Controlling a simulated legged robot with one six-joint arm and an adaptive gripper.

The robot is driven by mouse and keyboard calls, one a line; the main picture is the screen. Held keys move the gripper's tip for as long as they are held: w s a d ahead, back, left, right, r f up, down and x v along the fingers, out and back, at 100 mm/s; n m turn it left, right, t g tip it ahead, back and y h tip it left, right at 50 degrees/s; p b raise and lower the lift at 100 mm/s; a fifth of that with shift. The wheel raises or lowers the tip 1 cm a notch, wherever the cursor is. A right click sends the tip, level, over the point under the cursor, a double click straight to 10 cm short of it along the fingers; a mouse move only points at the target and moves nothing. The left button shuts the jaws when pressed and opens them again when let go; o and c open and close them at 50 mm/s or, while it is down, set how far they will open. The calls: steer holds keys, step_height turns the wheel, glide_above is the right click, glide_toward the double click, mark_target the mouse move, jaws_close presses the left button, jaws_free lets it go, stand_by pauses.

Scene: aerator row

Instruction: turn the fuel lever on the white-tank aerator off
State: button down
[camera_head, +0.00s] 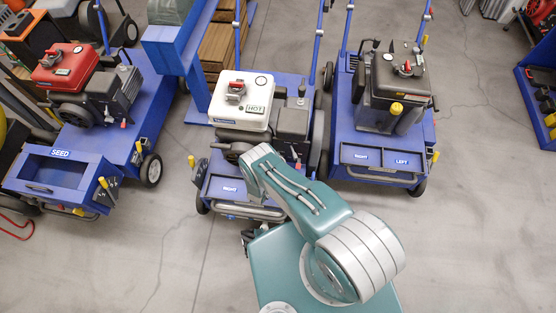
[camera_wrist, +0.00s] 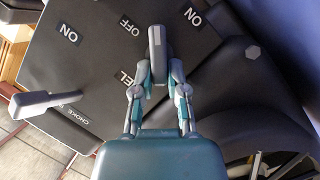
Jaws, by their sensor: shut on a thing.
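The white-tank aerator (camera_head: 241,105) stands in the middle of the head view, on a blue frame. My arm covers part of its front and my gripper is hidden there. In the wrist view, my gripper (camera_wrist: 156,70) is shut on the grey fuel lever (camera_wrist: 156,42), with one finger on each side. The lever's free end points up in the picture, between the OFF mark (camera_wrist: 130,25) on its left and an ON mark (camera_wrist: 193,17) on its right. The FUEL label (camera_wrist: 125,78) is partly hidden by my finger.
The choke lever (camera_wrist: 45,102) stands out at the left of the dark panel, near another ON mark (camera_wrist: 68,35). A red-tank aerator (camera_head: 68,66) stands left and a black-tank aerator (camera_head: 398,72) right. Grey floor (camera_head: 478,195) is clear at the right.

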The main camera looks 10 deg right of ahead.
steer(key=shift+w+a, duration=0.15)
steer(key=shift+w, duration=0.1)
steer(key=c, duration=0.7)
jaws_free()
steer(key=shift+o, duration=0.2)
